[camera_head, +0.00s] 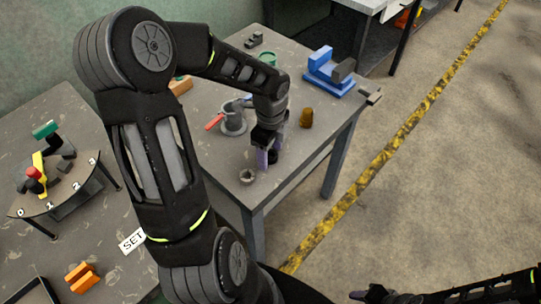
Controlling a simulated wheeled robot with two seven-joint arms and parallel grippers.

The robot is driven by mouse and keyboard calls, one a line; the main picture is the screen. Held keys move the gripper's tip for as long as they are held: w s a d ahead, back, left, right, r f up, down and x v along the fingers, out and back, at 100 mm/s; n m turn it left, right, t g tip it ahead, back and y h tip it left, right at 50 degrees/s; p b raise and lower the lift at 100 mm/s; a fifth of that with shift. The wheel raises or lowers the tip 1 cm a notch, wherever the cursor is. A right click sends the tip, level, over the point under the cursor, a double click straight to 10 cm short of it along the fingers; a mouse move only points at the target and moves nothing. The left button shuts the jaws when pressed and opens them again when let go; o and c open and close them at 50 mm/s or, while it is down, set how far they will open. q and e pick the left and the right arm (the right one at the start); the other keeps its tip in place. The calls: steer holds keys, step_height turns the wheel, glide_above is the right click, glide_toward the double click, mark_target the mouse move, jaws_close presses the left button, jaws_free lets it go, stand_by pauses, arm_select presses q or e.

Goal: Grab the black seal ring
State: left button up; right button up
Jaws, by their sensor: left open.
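A small dark ring (247,176), which looks like the seal ring, lies on the grey table near its front corner. My left gripper (267,160) points down over the same table, just right of and behind the ring. Its fingers are apart and I see nothing held between them. The gap between the fingertips and the tabletop is hard to judge. My right arm shows at the bottom right edge, with what seems to be its gripper (368,295) low in the picture, far from the ring; its jaws are too dark and small to read.
A grey cylindrical part with a red handle (214,122) stands left of the gripper. A brown-gold piece (306,118) stands to the right, and a blue block fixture (330,75) behind. A left table holds a numbered stand (60,190) and an orange block (82,277).

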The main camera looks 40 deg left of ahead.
arm_select(q)
steer(key=shift+c, duration=0.2)
jaws_close()
stand_by(0.6)
